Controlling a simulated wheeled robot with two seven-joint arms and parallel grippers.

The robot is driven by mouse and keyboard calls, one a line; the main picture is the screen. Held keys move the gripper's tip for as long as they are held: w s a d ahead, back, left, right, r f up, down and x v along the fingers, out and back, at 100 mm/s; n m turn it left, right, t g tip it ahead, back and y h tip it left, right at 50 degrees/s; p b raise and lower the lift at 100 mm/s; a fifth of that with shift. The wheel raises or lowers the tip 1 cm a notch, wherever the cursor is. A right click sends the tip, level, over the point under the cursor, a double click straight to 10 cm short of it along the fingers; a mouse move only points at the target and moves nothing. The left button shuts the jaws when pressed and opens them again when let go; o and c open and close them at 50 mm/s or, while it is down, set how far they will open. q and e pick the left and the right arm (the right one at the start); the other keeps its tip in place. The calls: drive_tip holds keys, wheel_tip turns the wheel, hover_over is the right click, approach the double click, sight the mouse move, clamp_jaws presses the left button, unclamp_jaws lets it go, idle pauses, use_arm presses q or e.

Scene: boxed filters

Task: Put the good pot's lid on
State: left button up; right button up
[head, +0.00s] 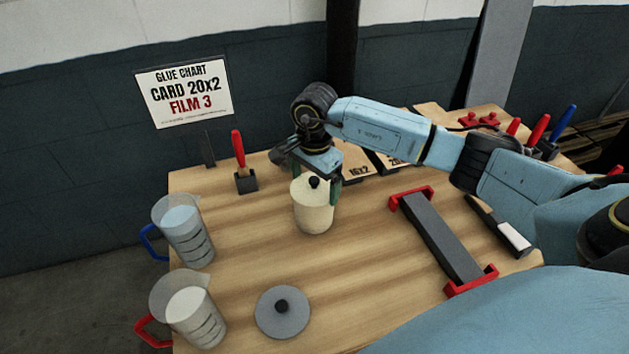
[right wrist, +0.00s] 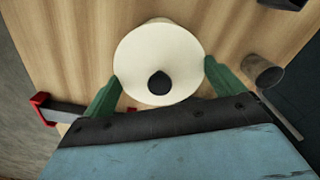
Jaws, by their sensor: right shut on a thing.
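The cream pot (head: 313,212) stands upright on the wooden table, with a black knob (head: 314,182) at the middle of its cream top. The top and knob also show in the right wrist view (right wrist: 158,85). My right gripper (head: 312,185) is shut on the cream pot, one green finger on each side near the top; I cannot tell whether the fingers press the top's rim or the wall. A grey round lid with a black knob (head: 282,312) lies flat at the table's front. My left gripper is not in view.
Two measuring jugs, blue-handled (head: 184,230) and red-handled (head: 188,308), stand at the left edge. A dark bar with red ends (head: 440,238) lies right of the pot. A sign (head: 184,92) and a red-handled tool (head: 240,160) are behind. The table between pot and grey lid is clear.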

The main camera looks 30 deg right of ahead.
idle(0.3)
drive_tip(key=o, duration=0.6)
drive_tip(key=shift+r, duration=0.1)
drive_tip(key=shift+r+p, duration=2.3)
drive_tip(key=shift+r, duration=1.6)
